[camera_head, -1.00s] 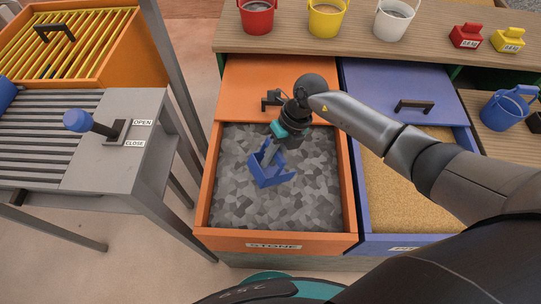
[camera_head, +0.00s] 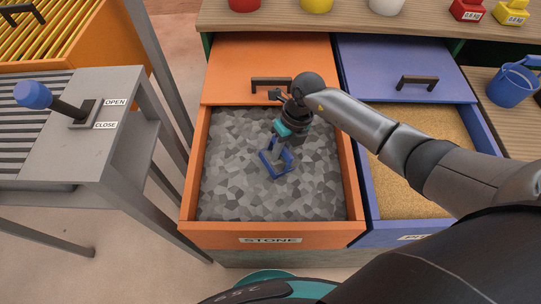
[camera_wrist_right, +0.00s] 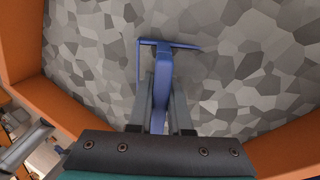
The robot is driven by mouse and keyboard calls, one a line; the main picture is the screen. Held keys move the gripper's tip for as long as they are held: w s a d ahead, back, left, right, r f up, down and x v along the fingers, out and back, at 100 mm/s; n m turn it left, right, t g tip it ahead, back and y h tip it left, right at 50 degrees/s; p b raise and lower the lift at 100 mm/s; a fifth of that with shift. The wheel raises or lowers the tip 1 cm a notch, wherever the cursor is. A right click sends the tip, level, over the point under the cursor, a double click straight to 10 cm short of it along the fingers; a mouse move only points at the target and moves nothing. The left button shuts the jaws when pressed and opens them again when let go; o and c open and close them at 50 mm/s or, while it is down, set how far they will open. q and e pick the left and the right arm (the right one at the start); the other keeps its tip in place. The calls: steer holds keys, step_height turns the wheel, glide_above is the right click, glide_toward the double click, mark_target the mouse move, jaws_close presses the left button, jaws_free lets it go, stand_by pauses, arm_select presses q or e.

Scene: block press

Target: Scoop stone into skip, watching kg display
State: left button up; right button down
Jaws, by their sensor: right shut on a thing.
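The orange drawer (camera_head: 188,190) labelled STONE is open and full of grey stone (camera_head: 232,180). My right gripper (camera_head: 280,140) is over the drawer, shut on the handle of a blue scoop (camera_head: 270,166). The scoop is at the stone surface near the drawer's middle; I cannot tell how deep it sits. In the right wrist view the blue scoop (camera_wrist_right: 162,75) extends from between my fingers over the stone, and its far end looks low against it. No stone load is clearly visible in the scoop. My left gripper, the skip and the kg display are not in view.
A blue drawer (camera_head: 364,200) of sandy material stands open at right, under my arm. A grey table with a blue-knobbed OPEN/CLOSE lever (camera_head: 62,103) is at left. Buckets (camera_head: 386,5) and weights (camera_head: 467,10) stand on the back shelf. A blue bucket (camera_head: 512,86) is at far right.

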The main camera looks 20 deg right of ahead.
steer(key=shift+w+d+f, duration=0.15)
steer(key=shift+d+f, duration=0.1)
steer(key=shift+d, duration=0.25)
steer(key=shift+a+r+h+p, duration=0.15)
steer(key=shift+a+h+p, duration=0.15)
steer(key=shift+h+p, duration=0.25)
steer(key=shift+a+f+t+h+p, duration=0.2)
steer(key=shift+a+t+h+p, duration=0.35)
steer(key=shift+h, duration=0.4)
steer(key=shift+s+a+f+h, duration=0.15)
steer(key=shift+s+a+h, duration=0.1)
steer(key=shift+a+h, duration=0.2)
step_height(320, 180, up, 21)
steer(key=a+p, duration=0.1)
steer(key=p, duration=1.8)
steer(key=shift+s+a, duration=0.25)
steer(key=shift+a, duration=0.05)
steer(key=shift+f, duration=0.1)
